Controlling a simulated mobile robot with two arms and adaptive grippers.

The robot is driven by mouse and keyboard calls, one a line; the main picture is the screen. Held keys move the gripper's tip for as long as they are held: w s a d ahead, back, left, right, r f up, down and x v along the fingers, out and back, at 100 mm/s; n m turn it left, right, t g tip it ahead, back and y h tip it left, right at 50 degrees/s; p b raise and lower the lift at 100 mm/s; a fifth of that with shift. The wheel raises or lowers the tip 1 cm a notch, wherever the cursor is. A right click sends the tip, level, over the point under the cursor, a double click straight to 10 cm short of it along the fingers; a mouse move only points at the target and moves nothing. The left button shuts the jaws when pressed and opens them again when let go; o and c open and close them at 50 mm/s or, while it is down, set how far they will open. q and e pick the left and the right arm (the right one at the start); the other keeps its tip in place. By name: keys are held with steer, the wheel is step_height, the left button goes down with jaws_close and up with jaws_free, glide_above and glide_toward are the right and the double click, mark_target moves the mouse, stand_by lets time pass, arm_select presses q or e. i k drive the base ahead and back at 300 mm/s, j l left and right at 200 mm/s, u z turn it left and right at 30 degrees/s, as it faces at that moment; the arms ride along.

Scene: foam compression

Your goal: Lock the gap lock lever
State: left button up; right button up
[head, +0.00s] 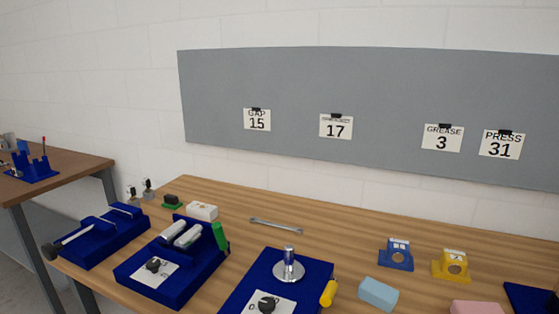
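A blue device with two white rollers (182,234) stands on the wooden table at the left. A green lever (219,237) stands upright at its right side; it may be the gap lock lever, but no label on it can be read. A black knob (153,265) sits on a white dial plate on the device's front. A card reading "GAP 15" (257,120) hangs on the grey board behind. Neither of my grippers is in view.
A blue fixture with a pale bar (90,242) is at the far left. A blue base with a metal disc (289,269) and yellow handle (328,293) is front centre. A wrench (275,225) lies behind. Foam blocks (378,293) and small stands (396,255) are right.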

mark_target(218, 228)
steer(key=i+j, duration=0.2)
steer(key=j, duration=0.15)
steer(key=i+j+z, duration=0.1)
steer(key=j, duration=0.25)
steer(key=i+j, duration=0.25)
steer(key=j+z, duration=0.05)
steer(key=j, duration=0.05)
